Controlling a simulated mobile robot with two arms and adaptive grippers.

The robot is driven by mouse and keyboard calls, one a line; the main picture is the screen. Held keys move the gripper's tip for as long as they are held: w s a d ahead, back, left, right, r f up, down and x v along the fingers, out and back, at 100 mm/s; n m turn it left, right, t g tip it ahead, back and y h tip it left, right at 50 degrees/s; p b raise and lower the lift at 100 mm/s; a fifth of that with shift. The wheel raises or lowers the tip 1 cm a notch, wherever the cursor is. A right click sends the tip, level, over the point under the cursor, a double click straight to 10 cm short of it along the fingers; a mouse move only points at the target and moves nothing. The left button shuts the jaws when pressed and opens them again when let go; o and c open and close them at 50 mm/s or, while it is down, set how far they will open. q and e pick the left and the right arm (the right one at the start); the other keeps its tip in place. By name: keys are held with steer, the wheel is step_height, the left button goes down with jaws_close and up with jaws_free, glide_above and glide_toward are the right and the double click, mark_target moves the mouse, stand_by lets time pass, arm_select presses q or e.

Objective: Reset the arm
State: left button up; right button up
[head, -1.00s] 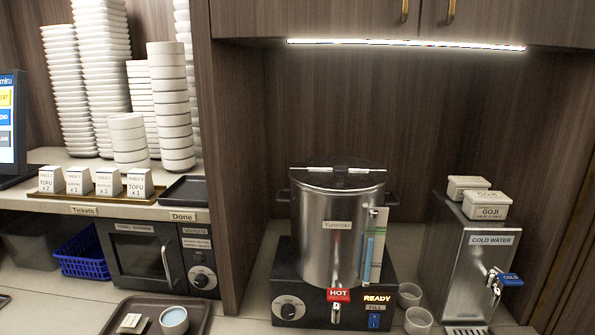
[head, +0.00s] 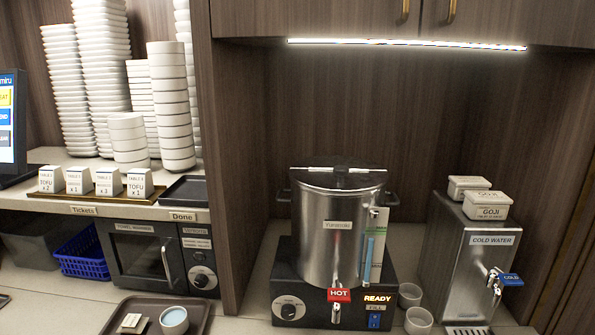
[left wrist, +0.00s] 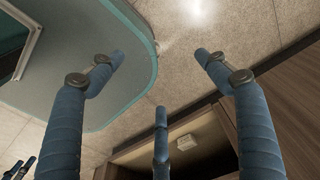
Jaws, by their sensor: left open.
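My left gripper (left wrist: 160,72) shows in the left wrist view with its blue padded fingers spread wide apart. Nothing is between the fingers. It points up toward a beige ceiling (left wrist: 185,75) with a bright light, away from the counter. Neither of my grippers shows in the head view. Small dark shapes at the lower left of the left wrist view are too small to tell.
A steel hot-water urn (head: 325,240) stands mid-counter, with a cold water dispenser (head: 465,260) on the right. A towel warmer (head: 135,255) sits under the ticket shelf. A dark tray (head: 120,318) holds a bowl (head: 174,322). Stacked white dishes (head: 172,105) stand at left.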

arm_select(q)
steer(key=s, duration=0.1)
steer(key=s+f, duration=0.1)
steer(key=s, duration=0.2)
steer(key=shift+a+f, duration=0.35)
steer(key=shift+a, duration=0.05)
stand_by(0.4)
